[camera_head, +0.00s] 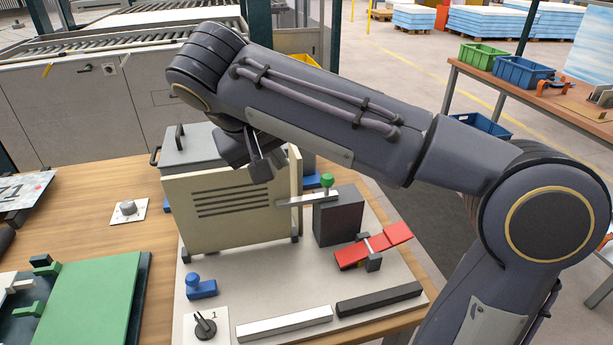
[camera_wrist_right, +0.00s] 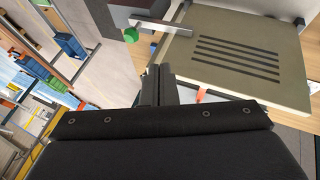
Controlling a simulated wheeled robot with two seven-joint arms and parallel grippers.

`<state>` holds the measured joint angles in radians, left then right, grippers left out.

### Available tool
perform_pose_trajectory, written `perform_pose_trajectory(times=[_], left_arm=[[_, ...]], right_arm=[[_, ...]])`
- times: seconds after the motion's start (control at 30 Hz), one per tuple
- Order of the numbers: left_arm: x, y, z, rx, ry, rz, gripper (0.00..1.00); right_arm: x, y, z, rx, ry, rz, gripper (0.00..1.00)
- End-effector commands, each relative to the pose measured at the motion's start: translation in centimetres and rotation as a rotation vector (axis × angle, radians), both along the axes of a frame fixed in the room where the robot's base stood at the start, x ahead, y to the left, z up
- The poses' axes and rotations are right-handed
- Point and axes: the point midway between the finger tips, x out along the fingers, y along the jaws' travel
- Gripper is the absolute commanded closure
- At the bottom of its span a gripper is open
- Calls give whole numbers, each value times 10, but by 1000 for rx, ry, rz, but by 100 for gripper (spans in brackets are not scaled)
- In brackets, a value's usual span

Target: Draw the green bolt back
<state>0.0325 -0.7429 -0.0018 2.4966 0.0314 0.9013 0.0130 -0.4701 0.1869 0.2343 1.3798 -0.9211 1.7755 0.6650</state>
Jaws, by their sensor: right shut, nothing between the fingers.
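The green knob (camera_head: 327,180) of the bolt stands on a flat metal bar (camera_head: 303,199). The bar runs from a dark block (camera_head: 338,217) at the right to the edge of a beige slotted panel (camera_head: 215,215), and its left end overlaps that panel. The wrist view also shows the green knob (camera_wrist_right: 131,35) and the bar (camera_wrist_right: 162,25). My right gripper (camera_head: 268,168) is shut and empty by the panel's top edge, left of the knob and apart from it. Its fingers (camera_wrist_right: 159,74) also show in the wrist view. My left gripper is not in view.
A red lever (camera_head: 372,246) stands in front of the dark block. A blue knob (camera_head: 200,288), a rotary switch (camera_head: 205,327) and two bars lie on the pale base plate (camera_head: 330,278). A grey lidded box (camera_head: 190,150) is behind the panel.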

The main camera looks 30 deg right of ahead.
Motion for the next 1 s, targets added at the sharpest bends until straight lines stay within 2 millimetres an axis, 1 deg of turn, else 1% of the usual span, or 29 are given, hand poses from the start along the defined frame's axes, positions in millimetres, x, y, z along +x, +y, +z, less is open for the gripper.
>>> perform_pose_trajectory(times=[0.17, 0.27, 0.5, 0.63, 0.7, 0.8, 0.9, 1.0], left_arm=[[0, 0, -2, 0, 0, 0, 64], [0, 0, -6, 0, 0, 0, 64], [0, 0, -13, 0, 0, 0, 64], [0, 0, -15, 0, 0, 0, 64], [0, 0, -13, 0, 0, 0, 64], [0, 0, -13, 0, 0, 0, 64], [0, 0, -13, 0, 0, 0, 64], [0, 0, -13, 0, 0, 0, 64]], right_arm=[[3, -5, -9, -1, 1, -1, 100], [8, -12, -22, 0, 3, -2, 100], [25, -35, -65, -1, 4, -2, 100], [33, -46, -87, 0, 5, -2, 100], [32, -59, -86, 1, 1, -4, 100], [32, -71, -88, 1, 0, -2, 100], [32, -79, -91, 1, 1, 0, 100], [32, -83, -91, 1, 1, 1, 100]])
